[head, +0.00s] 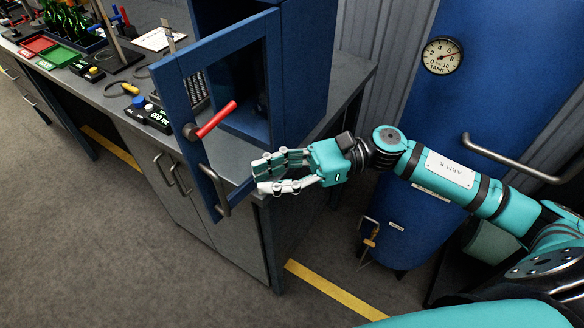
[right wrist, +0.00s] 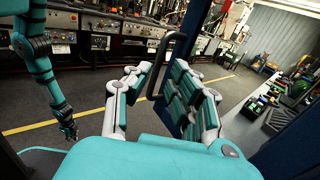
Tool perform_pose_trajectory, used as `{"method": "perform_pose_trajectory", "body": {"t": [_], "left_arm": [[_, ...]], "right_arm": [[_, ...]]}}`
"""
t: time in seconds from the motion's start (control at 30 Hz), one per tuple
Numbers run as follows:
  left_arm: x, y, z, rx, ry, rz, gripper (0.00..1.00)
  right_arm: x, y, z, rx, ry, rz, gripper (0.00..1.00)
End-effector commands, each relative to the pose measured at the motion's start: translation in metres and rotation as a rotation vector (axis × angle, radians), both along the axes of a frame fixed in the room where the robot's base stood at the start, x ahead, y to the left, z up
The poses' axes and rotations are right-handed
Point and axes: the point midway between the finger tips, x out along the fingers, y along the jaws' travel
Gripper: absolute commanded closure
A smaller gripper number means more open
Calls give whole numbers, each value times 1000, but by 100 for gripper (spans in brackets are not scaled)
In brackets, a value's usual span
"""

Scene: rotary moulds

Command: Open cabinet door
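The blue cabinet (head: 305,70) stands on the grey counter. Its framed blue door (head: 172,92) is ajar, swung out from the body, and the dark interior shows. A red-gripped lever (head: 216,119) and a grey bar handle (head: 216,190) are on the door. My right gripper (head: 258,177) is open, fingers pointing left, just right of the bar handle. In the right wrist view, the bar handle (right wrist: 157,62) shows beyond the spread fingers (right wrist: 158,80); contact cannot be told. My left gripper (right wrist: 68,128) hangs at the left of that view, too small to read.
The counter holds a black box with a blue button (head: 146,108), red and green trays (head: 58,54) and green bottles at left. A blue tank (head: 480,100) with a gauge and bar stands at right. The floor before the counter is clear.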

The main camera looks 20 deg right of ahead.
Motion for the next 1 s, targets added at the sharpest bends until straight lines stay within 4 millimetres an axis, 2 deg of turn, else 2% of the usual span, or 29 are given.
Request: {"method": "perform_pose_trajectory", "body": {"t": [0.1,0.3,0.87,1.0], "left_arm": [[0,0,0,0,0,0,100],[0,0,0,0,0,0,100],[1,-1,0,0,-1,0,100],[7,-1,0,-1,-9,0,100]], "right_arm": [[-1,-21,-1,-1,3,-2,79],[-2,-39,0,0,1,-1,79],[-2,-41,0,1,0,0,79],[-2,-41,0,1,0,0,79]]}}
